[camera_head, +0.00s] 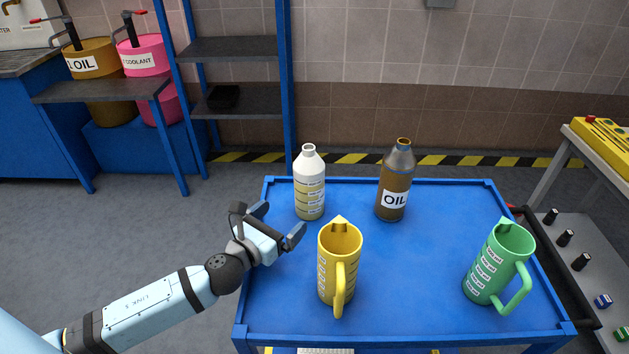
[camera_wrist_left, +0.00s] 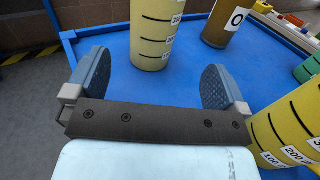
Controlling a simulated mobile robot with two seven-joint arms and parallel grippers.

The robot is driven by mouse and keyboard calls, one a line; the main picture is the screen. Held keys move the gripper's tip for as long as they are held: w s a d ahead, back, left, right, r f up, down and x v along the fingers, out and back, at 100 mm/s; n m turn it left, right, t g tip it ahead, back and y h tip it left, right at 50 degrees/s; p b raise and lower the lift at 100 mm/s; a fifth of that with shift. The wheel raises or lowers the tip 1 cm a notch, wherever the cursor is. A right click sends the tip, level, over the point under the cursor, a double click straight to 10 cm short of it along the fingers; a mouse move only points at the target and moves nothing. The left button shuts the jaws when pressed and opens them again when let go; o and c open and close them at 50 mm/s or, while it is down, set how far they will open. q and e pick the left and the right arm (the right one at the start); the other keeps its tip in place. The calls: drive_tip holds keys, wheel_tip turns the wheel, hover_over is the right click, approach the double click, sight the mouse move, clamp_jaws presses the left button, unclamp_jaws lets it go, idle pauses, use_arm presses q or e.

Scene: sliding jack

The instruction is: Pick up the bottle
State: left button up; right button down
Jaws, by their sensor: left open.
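A white bottle (camera_head: 310,184) with a pale yellow lower part and marked scale stands upright at the back left of the blue table (camera_head: 420,308). A brown OIL bottle (camera_head: 395,184) with a grey top stands upright to its right. My left gripper (camera_head: 279,222) is open and empty at the table's left edge, to the left of and nearer than the white bottle. In the left wrist view, the white bottle (camera_wrist_left: 154,32) shows ahead between the open fingers (camera_wrist_left: 155,80), apart from them. Its top is out of that view. My right gripper is not in view.
A yellow measuring jug (camera_head: 338,266) stands just right of my left gripper, close to its right finger in the left wrist view. A green jug (camera_head: 497,264) stands at the right. The table's middle is clear. A blue-framed shelf (camera_head: 236,48) stands behind.

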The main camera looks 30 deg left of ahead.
sight(300, 198)
use_arm(q)
drive_tip(key=w, duration=0.5)
drive_tip(key=shift+w+d, duration=0.4)
drive_tip(key=w, duration=0.5)
drive_tip(key=shift+w+f, duration=0.2)
drive_tip(key=shift+f, duration=0.1)
drive_tip(key=shift+w+d, duration=0.1)
drive_tip(key=shift+w, duration=0.25)
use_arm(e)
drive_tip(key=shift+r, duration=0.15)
